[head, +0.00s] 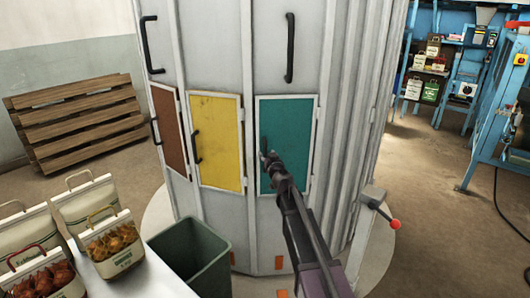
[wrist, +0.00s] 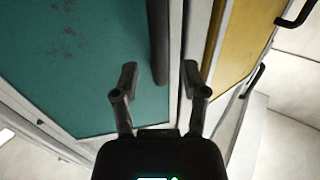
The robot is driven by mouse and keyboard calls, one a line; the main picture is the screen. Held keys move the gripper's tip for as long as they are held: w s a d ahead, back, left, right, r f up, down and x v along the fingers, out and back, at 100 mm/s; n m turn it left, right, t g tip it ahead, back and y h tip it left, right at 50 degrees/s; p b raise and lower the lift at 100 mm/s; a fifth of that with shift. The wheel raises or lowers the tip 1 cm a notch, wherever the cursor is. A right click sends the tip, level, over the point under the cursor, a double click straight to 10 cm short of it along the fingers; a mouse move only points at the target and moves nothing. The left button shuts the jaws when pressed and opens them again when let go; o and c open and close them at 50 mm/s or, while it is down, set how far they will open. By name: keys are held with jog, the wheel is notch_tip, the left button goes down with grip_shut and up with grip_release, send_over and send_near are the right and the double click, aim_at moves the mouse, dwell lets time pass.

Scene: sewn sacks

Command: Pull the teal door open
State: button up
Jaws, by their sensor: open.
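The teal door (head: 292,122) is a white-framed panel in the grey many-sided cabinet, right of the yellow door. It looks closed, lying in line with the cabinet face. Its dark upright handle (wrist: 158,45) shows in the wrist view near the door's edge, its lower end between my fingertips. My gripper (head: 268,160) is in front of the teal door's left side in the head view and hides part of the handle. In the wrist view my gripper (wrist: 160,78) is open, with one finger on each side of the handle; I cannot tell if either touches it.
The yellow door (head: 220,125) and brown door (head: 168,125) stand left of the teal one. A lever with a red knob (head: 394,224) is at the right. A green bin (head: 195,255) and a white table (head: 140,280) with sacks are at the lower left.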

jog(key=shift+w+a, duration=0.15)
jog(key=shift+w, duration=0.6)
jog(key=shift+w+a, duration=0.15)
jog(key=shift+w, duration=0.55)
grip_shut()
